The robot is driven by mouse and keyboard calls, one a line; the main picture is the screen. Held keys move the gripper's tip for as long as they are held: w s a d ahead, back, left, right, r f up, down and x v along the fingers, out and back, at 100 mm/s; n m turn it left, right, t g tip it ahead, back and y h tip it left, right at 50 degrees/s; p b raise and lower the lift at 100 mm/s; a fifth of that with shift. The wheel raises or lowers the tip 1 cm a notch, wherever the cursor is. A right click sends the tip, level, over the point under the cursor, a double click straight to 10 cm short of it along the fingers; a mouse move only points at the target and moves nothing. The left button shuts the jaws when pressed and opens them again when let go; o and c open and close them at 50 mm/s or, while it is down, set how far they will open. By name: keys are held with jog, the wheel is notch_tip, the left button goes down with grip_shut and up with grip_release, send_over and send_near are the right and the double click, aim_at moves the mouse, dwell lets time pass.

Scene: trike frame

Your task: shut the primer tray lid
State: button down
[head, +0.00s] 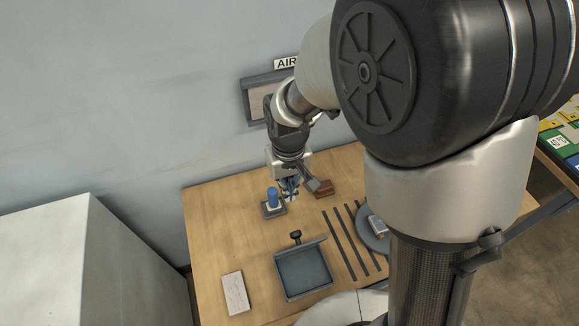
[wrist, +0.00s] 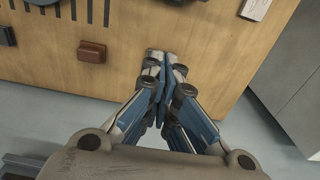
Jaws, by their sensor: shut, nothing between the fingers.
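The primer tray (head: 304,278) is a dark grey, shallow square tray on the wooden bench, at the lower middle of the head view. Its lid (head: 302,247) appears raised along the tray's far edge, with a black knob (head: 296,235) behind it. The tray is not visible in the wrist view.
A brown block (head: 323,190) is right of my gripper. Dark strips (head: 345,240) and a round grey plate (head: 372,232) lie farther right. A pale card (head: 235,293) is left of the tray. A white cabinet (head: 90,265) stands left.

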aim_at(296, 241)
jog(key=s+d+f+b, duration=0.1)
jog(key=s+f+b, duration=0.2)
jog(key=f, duration=0.5)
jog(key=shift+s+f, duration=0.15)
jog(key=shift+f, duration=0.05)
jog(key=shift+d, duration=0.1)
